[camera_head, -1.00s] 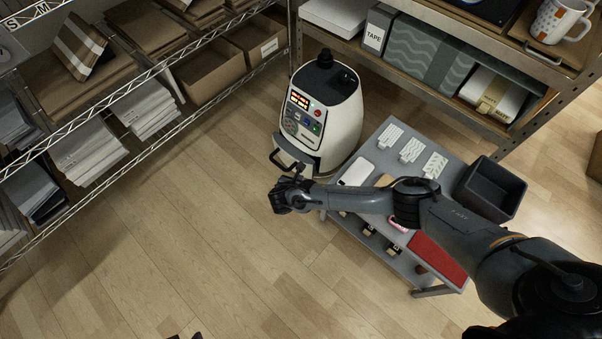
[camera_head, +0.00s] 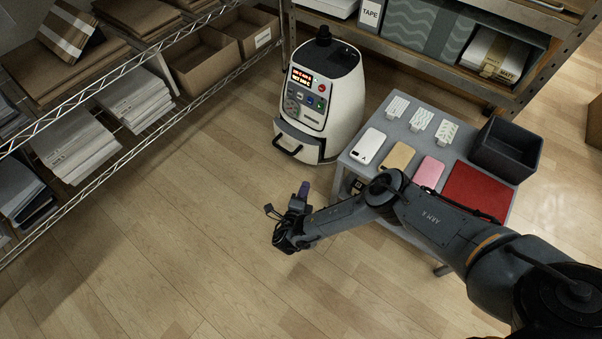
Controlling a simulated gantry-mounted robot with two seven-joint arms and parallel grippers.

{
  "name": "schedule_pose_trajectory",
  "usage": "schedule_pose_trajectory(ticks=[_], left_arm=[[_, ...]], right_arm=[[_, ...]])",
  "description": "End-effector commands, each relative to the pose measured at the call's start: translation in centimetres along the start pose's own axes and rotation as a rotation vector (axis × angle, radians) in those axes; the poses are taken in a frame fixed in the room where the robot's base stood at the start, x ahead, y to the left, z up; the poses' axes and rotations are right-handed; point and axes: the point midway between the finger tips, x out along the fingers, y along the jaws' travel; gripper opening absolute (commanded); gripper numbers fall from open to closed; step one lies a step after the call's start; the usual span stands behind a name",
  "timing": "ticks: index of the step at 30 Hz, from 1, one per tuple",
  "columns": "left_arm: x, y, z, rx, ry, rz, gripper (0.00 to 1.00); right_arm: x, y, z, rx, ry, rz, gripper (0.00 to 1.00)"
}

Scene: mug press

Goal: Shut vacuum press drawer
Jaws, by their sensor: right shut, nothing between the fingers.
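The white vacuum press (camera_head: 338,104) stands at upper centre, with a lit display and buttons on its front. Its grey drawer (camera_head: 301,141) is at the base of the front, with a dark handle (camera_head: 287,146). My left gripper is not in view.
A grey cart (camera_head: 397,133) stands right of the press, carrying phone cases, printed sheets, a red mat (camera_head: 474,192) and a black bin (camera_head: 507,150). My right arm crosses its front corner. Wire shelving (camera_head: 120,163) stands at left. The floor (camera_head: 190,240) between is clear.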

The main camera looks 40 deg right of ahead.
Motion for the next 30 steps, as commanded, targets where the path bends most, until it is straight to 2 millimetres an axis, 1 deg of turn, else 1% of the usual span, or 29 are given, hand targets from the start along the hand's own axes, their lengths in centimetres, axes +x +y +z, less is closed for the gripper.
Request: schedule_pose_trajectory(ticks=[1, 3, 9, 14, 17, 24, 30], left_arm=[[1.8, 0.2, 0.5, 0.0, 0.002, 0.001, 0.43], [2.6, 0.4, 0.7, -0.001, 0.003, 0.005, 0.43], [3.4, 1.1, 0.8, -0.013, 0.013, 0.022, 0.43], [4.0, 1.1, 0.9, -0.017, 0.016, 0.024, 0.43], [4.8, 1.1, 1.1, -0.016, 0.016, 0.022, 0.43], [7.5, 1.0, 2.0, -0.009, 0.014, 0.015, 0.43], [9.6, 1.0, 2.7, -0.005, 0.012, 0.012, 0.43]], right_arm=[[0.9, 1.1, 0.5, -0.004, -0.017, -0.029, 0.0], [1.4, 1.1, 0.9, -0.009, -0.034, -0.053, 0.0], [2.3, 0.6, 2.1, 0.008, -0.043, -0.073, 0.0], [3.7, 0.5, 2.3, 0.013, -0.043, -0.074, 0.0], [5.2, 0.5, 2.3, 0.014, -0.042, -0.075, 0.0], [9.7, 0.3, 2.5, 0.014, -0.042, -0.074, 0.0], [13.1, 0.1, 2.6, 0.014, -0.041, -0.073, 0.0]])
